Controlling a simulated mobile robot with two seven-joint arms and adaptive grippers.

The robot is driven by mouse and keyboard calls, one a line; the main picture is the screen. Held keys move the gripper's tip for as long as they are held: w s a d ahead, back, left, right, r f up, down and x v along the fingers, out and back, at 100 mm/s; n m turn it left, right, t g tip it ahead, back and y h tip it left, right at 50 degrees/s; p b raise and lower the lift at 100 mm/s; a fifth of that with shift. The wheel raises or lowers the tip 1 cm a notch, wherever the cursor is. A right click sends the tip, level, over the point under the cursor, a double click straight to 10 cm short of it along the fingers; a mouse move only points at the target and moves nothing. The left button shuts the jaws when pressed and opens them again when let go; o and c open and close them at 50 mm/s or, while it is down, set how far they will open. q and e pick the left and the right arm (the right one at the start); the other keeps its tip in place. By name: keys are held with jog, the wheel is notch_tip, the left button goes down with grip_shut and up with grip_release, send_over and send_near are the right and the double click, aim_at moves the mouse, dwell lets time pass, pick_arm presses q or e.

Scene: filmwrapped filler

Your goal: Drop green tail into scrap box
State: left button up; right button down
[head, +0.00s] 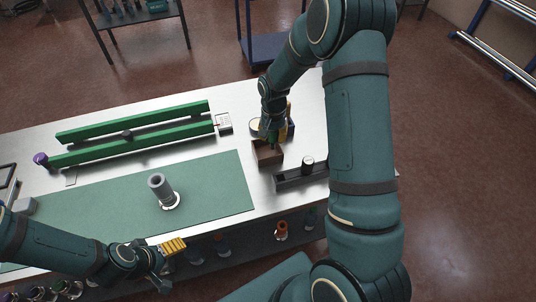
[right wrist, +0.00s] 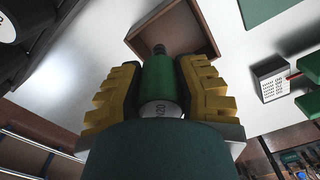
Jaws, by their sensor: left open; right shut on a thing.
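The green tail (right wrist: 158,78) is a short green cylinder with a pale, printed near end and a dark, narrower far end. My right gripper (right wrist: 160,92) is shut on it, with a yellow ribbed finger on each side. The brown open scrap box (right wrist: 207,42) lies just beyond the tail's dark end in the right wrist view. In the head view my right gripper (head: 273,134) is over the back of the scrap box (head: 267,158); the tail is mostly hidden there. My left gripper (head: 172,262) is open and empty at the table's front edge.
A grey upright roll (head: 162,190) stands on the green mat (head: 225,185). A long green rail fixture (head: 135,143) lies at the back left with a white labelled block (head: 223,122). A dark tray (head: 297,177) is right of the box. The mat's right part is clear.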

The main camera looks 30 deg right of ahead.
jog(key=c, duration=0.7)
grip_release()
notch_tip(320, 180, up, 12)
jog(key=shift+r, duration=0.1)
